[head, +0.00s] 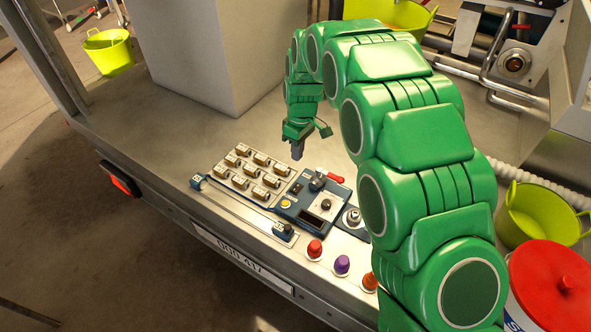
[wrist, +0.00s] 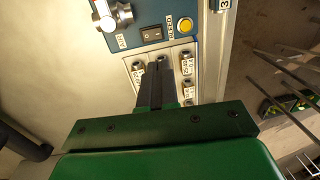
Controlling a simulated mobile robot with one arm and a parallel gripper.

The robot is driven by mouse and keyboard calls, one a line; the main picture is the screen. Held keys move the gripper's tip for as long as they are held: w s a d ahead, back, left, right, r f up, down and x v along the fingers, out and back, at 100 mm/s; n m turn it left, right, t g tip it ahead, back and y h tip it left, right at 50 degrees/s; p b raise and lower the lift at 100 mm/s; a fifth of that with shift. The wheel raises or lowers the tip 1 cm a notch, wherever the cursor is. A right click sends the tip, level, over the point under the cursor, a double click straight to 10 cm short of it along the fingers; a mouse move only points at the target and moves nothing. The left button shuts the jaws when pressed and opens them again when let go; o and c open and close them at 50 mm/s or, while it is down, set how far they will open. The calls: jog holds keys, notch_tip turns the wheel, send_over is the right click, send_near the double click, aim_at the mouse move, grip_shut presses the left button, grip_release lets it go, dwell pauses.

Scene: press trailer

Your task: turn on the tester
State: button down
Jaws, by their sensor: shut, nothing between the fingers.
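The tester is a blue panel (head: 300,215) set in the trailer bed in the head view, with a dark display, a knob (head: 326,204) and a red-handled valve (head: 328,178). The wrist view shows a blue edge of the panel (wrist: 135,42), with a black rocker switch (wrist: 152,32) and a yellow button (wrist: 186,24) on it. My gripper (head: 297,152) points down above and behind the panel. It is shut and empty; in the wrist view its fingertips (wrist: 160,64) lie over the fittings plate, just short of the switch. I cannot tell which way the rocker is tipped.
A plate of several brass fittings (head: 252,172) lies left of the panel. A rail with a slider (head: 283,231) runs along the front. Red, purple and orange knobs (head: 342,264) stand near the bed's front edge. A grey box (head: 215,50) stands behind.

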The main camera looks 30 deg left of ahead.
aim_at(294, 190)
jog(key=f, duration=0.4)
jog(key=s+f, duration=0.1)
jog(key=f, duration=0.8)
jog(key=shift+s+f, duration=0.3)
jog(key=shift+s, duration=0.05)
jog(key=shift+f, duration=0.15)
jog(key=shift+w, duration=0.1)
jog(key=shift+w+r, duration=0.2)
jog(key=shift+w, duration=0.4)
jog(key=shift+r, duration=0.15)
notch_tip(294, 190, up, 14)
jog(key=s, duration=0.1)
jog(key=shift+s+f, duration=0.2)
jog(key=shift+s, duration=0.15)
dwell(0.4)
dwell(0.4)
